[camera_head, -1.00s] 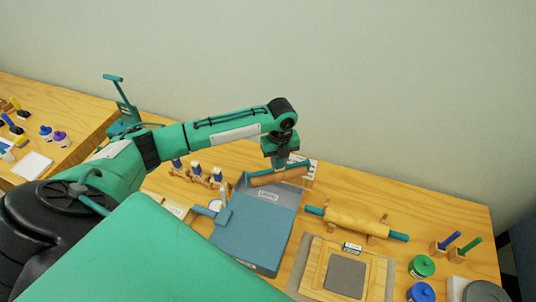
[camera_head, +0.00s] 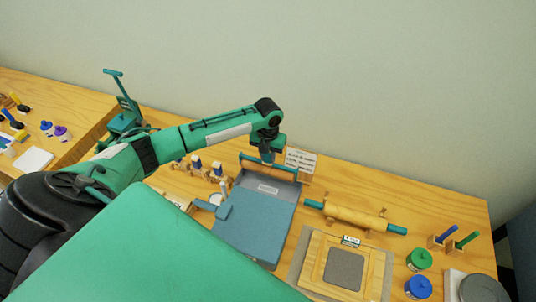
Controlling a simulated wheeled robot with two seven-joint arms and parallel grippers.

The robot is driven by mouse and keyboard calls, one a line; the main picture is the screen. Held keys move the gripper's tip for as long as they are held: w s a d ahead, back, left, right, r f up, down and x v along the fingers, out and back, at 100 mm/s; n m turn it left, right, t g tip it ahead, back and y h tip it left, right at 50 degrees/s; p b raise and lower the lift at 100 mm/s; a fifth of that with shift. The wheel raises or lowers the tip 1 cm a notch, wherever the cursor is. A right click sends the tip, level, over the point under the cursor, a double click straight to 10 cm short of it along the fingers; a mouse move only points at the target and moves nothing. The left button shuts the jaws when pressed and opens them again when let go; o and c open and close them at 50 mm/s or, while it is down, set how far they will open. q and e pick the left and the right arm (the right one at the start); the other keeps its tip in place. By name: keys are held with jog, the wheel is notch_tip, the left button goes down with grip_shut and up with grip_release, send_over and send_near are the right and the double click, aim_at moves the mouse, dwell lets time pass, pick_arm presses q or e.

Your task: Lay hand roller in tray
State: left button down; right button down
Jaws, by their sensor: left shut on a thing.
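The hand roller (camera_head: 254,164) has a tan body and lies crosswise in my left gripper (camera_head: 267,158), which is shut on it. The gripper points down and hides the roller's middle. The tray (camera_head: 262,216) is blue-grey, with a recessed far end bearing a pale label. The roller is at the tray's far rim in the picture; I cannot tell whether it touches the rim or hangs above it. My right gripper is not in view.
A rolling pin (camera_head: 357,216) with teal handles lies on wooden supports right of the tray. A wooden board (camera_head: 316,262), green jar (camera_head: 419,259) and blue jar (camera_head: 418,287) stand nearer. Small bottles (camera_head: 196,162) stand left of the tray. A white card (camera_head: 301,159) stands behind.

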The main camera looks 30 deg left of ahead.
aim_at(268, 164)
pick_arm(q)
notch_tip(268, 164, down, 5)
jog(key=b, duration=0.3)
jog(key=shift+r, duration=0.15)
jog(key=shift+f+b, duration=1.75)
jog(key=shift+f, duration=1.15)
jog(key=c, duration=1.1)
grip_release()
jog(key=o, duration=0.4)
jog(key=shift+r, duration=0.1)
